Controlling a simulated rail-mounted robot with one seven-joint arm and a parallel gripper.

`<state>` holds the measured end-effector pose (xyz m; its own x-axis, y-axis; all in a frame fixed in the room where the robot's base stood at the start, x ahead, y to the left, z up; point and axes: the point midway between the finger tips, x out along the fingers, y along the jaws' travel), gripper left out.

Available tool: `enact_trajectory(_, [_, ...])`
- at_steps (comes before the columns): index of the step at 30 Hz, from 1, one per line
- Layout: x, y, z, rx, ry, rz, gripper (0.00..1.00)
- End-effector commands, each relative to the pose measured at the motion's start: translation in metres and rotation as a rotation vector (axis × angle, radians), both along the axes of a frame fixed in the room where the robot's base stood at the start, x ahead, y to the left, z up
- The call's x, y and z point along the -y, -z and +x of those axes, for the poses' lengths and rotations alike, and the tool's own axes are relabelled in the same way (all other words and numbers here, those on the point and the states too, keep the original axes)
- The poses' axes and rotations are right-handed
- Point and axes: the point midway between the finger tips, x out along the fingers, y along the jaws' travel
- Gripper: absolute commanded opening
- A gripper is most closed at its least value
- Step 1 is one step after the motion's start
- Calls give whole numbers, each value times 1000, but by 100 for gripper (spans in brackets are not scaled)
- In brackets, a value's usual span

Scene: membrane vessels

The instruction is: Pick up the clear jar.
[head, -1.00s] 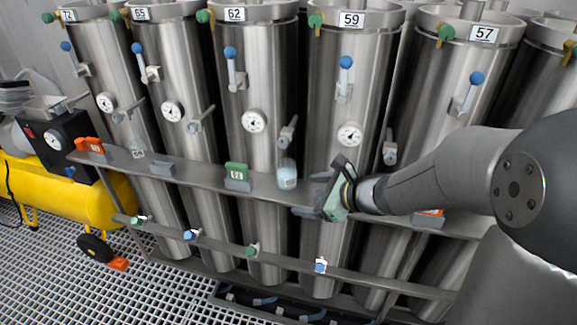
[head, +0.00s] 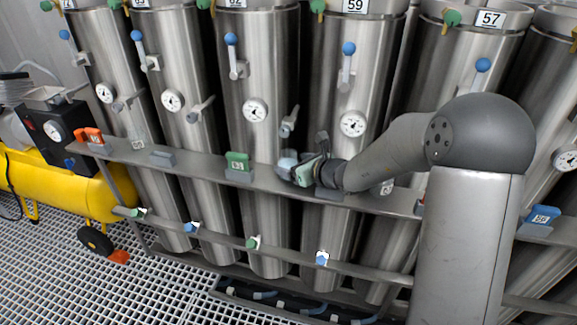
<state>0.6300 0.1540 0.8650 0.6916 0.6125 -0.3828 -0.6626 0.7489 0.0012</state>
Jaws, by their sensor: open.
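A small pale jar (head: 286,163) stands on the shelf in front of the steel vessels, partly hidden by my gripper. It looks see-through with a light bluish tint. My gripper (head: 298,171) is open at this jar, reaching in from the right at shelf height. I cannot tell whether the jar is between the fingers or touching them. Another small see-through jar (head: 138,144) with a label shows faintly at the left of the shelf, well away from my gripper.
The narrow shelf (head: 205,168) carries an orange block (head: 89,135), a green block (head: 238,160) and a blue block (head: 543,214). Valve handles and a gauge (head: 353,123) stick out from the vessels above. A yellow compressor (head: 60,185) stands at left.

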Motion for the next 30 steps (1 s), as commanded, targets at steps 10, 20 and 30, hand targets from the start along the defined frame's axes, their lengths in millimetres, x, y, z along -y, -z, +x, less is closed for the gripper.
enact_trajectory(10, [-23, 17, 30, -1, -2, -1, 79])
enact_trajectory(20, [-31, 21, 39, 1, 0, -1, 79])
enact_trajectory(30, [-31, 21, 39, 2, -1, -1, 26])
